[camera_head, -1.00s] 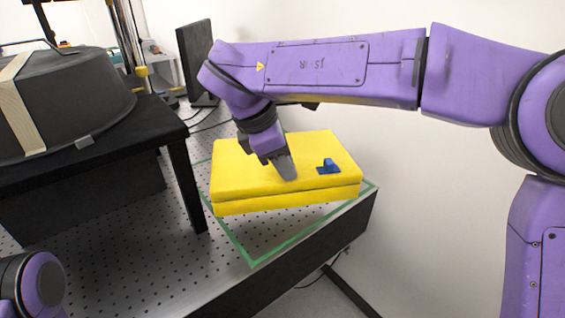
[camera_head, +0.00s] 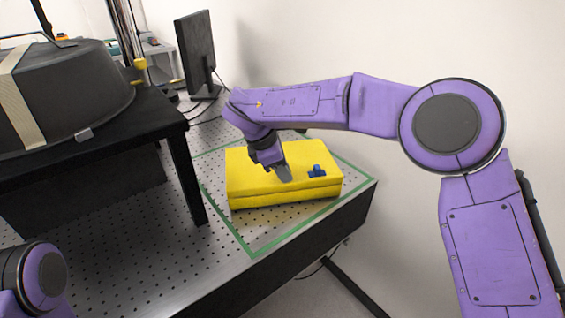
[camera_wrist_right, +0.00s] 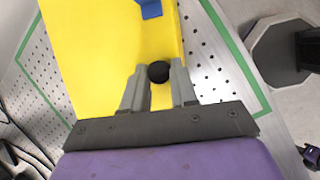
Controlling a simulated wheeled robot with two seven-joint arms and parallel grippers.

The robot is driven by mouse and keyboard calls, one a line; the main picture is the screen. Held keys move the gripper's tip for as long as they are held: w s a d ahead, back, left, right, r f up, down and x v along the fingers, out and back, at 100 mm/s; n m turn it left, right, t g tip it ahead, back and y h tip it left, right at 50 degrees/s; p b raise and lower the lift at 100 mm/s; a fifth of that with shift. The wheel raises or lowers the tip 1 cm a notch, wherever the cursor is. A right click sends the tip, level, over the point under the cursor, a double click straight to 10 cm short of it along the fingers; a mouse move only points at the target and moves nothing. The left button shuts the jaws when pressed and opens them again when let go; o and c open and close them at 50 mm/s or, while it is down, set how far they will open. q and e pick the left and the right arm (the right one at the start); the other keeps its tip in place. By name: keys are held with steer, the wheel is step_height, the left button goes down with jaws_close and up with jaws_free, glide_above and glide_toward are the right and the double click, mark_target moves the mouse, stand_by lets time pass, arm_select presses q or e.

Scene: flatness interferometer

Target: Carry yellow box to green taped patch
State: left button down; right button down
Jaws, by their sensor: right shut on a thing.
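The yellow box (camera_head: 245,180), with a blue part (camera_head: 317,171) on its lid, is inside the green taped patch (camera_head: 300,228) on the perforated table in the head view. It looks level and at or just above the surface; I cannot tell whether it touches. My right gripper (camera_head: 284,174) is over the lid. In the right wrist view its fingers (camera_wrist_right: 158,75) close around a dark round knob (camera_wrist_right: 158,71) on the yellow box (camera_wrist_right: 95,50). My left gripper is out of view; only part of that arm shows at the lower left.
A black stand (camera_head: 184,170) carrying a large dark round housing (camera_head: 75,85) is left of the patch. A monitor (camera_head: 195,50) stands behind, with cables near it. The table's front edge (camera_head: 310,245) runs close to the patch; a white wall is at right.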

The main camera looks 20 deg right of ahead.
steer(key=c, duration=0.9)
jaws_free()
steer(key=shift+s, duration=0.1)
steer(key=v, duration=1.2)
